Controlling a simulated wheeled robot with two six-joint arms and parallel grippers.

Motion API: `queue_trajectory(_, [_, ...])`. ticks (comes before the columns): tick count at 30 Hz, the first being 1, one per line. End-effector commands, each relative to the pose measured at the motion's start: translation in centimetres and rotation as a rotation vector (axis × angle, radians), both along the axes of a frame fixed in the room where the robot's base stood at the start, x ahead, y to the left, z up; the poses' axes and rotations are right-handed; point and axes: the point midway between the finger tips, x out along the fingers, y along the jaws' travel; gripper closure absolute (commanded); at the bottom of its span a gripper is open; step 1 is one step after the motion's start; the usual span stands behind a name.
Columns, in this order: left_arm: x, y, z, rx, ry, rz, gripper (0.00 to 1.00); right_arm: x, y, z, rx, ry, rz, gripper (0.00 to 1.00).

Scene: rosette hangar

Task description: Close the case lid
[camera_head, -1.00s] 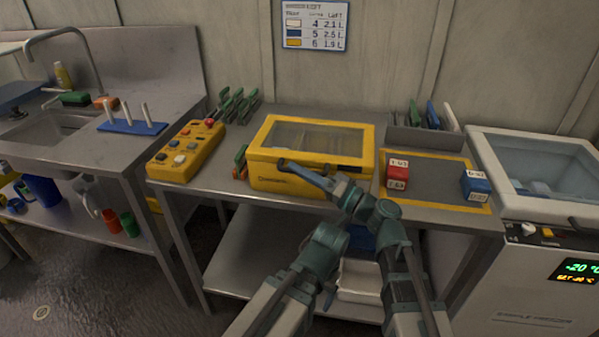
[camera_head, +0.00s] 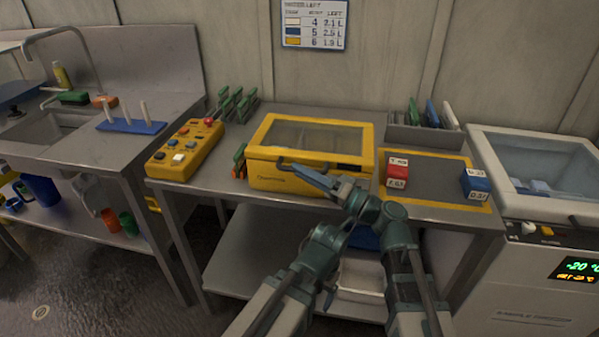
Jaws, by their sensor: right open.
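The yellow case (camera_head: 285,184) stands on the steel bench in the head view. Its clear-windowed lid (camera_head: 318,134) lies over the top, with a dark handle along the front edge. I cannot tell whether the lid is fully down. My right gripper (camera_head: 306,174) is at the front of the case by the handle, open, with its fingers pointing left. It covers part of the handle and front wall. Whether it touches the lid is unclear. My left arm comes up from the bottom in front of the bench, and its gripper cannot be made out.
A yellow button box (camera_head: 185,152) stands left of the case. A rack (camera_head: 425,138) is behind, a freezer (camera_head: 535,260) at right.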

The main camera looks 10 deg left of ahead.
Motion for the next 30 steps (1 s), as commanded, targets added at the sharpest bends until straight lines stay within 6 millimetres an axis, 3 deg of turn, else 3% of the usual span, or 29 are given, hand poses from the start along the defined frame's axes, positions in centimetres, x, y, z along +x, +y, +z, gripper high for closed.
queue_trajectory(9, [0.0, 0.0, -1.6, 0.0, 0.0, 0.0, 0.21, -2.3, -6.5, -1.7, -0.001, -0.001, -0.005, 0.53])
queue_trajectory(15, [0.0, 0.0, -2.3, 0.0, 0.0, 0.0, 0.21, -3.3, -9.7, -2.3, -0.001, 0.0, -0.004, 0.53])
queue_trajectory(21, [0.0, 0.0, -2.5, 0.0, 0.0, 0.0, 0.21, -3.8, -11.3, -2.5, -0.001, 0.0, -0.002, 0.53])
queue_trajectory(30, [0.0, 0.0, -2.5, 0.0, 0.0, 0.0, 0.21, -3.9, -11.6, -2.5, -0.001, 0.0, -0.001, 0.53])
